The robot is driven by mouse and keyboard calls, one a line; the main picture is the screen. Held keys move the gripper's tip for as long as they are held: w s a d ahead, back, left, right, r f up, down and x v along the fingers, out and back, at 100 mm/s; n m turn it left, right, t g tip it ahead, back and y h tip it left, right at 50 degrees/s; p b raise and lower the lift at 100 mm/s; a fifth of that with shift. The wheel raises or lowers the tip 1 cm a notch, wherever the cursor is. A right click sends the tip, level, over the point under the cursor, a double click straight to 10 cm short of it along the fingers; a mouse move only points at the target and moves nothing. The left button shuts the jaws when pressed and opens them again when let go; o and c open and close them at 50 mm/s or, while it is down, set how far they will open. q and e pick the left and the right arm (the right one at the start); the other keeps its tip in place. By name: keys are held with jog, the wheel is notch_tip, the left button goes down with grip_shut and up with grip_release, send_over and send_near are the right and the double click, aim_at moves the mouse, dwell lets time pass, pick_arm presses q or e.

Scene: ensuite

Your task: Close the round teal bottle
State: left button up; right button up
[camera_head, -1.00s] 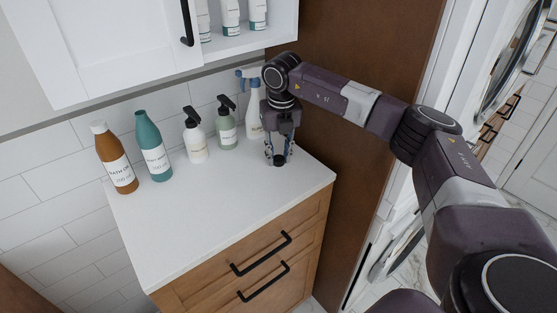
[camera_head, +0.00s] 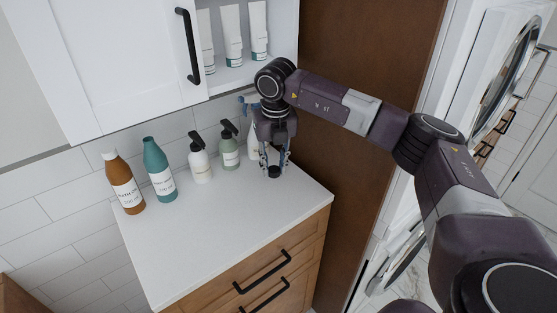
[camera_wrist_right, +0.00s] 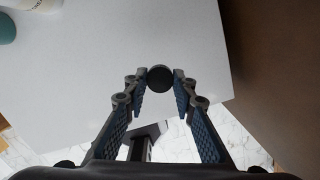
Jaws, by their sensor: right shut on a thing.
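The round teal bottle (camera_head: 160,170) stands upright near the back left of the white counter, beside a brown bottle. Its narrow neck points up, and the details of its mouth are too small to tell. My right gripper (camera_head: 273,170) is over the right end of the counter, well to the right of the teal bottle. In the right wrist view it is shut on a small dark round cap (camera_wrist_right: 159,78), held at the fingertips. The cap also shows as a dark disc in the head view (camera_head: 275,172). My left gripper is not in view.
A brown bottle (camera_head: 126,184), a white pump bottle (camera_head: 200,164) and a green pump bottle (camera_head: 230,152) stand along the wall. A spray bottle (camera_head: 253,146) is partly behind my gripper. The cabinet (camera_head: 120,60) overhangs the back. The counter's front (camera_head: 235,217) is clear.

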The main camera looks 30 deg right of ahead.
jog(key=s+a, duration=0.8)
jog(key=a, duration=0.6)
jog(key=shift+s, duration=0.4)
jog(key=s+m+g, duration=0.1)
jog(key=s+m, duration=0.5)
jog(key=m, duration=1)
jog(key=s+a+m+g, duration=0.1)
jog(key=s+m, duration=0.5)
jog(key=m, duration=1)
jog(key=shift+s+a+g, duration=0.3)
jog(key=shift+s+g, duration=0.05)
jog(key=shift+g, duration=0.05)
jog(key=shift+f, duration=0.1)
